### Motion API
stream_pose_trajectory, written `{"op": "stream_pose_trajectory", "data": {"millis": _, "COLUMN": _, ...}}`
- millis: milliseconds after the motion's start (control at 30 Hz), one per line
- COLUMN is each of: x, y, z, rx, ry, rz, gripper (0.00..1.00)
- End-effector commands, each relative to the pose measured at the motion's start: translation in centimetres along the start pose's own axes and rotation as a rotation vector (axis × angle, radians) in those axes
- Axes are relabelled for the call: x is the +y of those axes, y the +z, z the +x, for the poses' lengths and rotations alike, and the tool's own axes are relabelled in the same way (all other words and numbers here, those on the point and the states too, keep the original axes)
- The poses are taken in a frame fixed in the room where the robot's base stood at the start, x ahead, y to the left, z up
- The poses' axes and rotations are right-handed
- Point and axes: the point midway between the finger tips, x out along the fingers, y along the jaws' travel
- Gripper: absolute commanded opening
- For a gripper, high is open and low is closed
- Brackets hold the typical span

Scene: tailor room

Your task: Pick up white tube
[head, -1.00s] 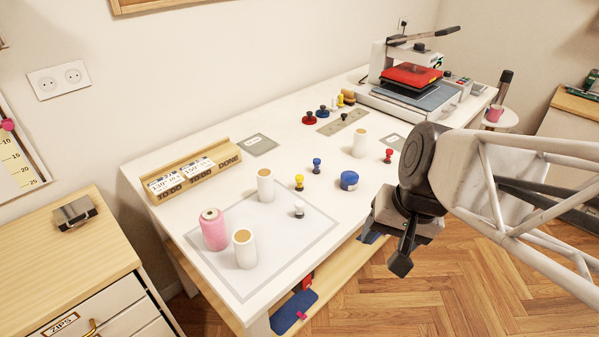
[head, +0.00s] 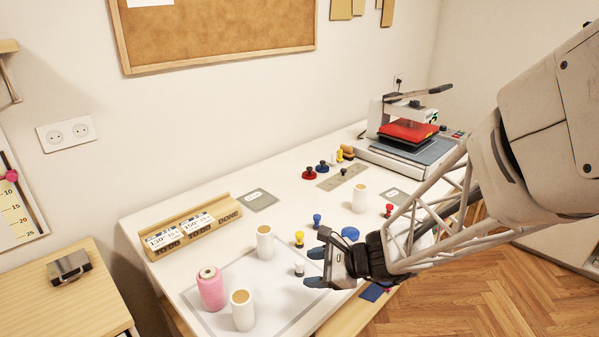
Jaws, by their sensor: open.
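Three white tubes with tan tops stand upright on the white table. One white tube (head: 243,312) is at the front, beside the pink spool. A second white tube (head: 265,244) stands behind it. A third white tube (head: 359,199) stands farther back to the right. My gripper (head: 312,268) is open and empty over the table's front part, with its fingers pointing left. It is right of the two nearer tubes and apart from them. It overlaps the view near a small white-topped stamp (head: 299,269).
A pink spool (head: 211,289) stands close left of the front tube. Yellow (head: 299,238) and blue (head: 317,220) stamps and a blue round item (head: 350,234) stand near my gripper. A wooden holder (head: 193,231) is at the back left. A heat press (head: 407,139) occupies the far right.

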Motion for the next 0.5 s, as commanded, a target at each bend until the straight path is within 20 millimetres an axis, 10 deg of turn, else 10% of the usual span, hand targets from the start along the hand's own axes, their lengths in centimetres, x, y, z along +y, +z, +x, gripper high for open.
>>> {"op": "stream_pose_trajectory", "data": {"millis": 500, "x": -4.2, "y": -7.2, "z": 4.7, "rx": -0.08, "ry": -0.274, "rz": 0.523, "gripper": 0.59}}
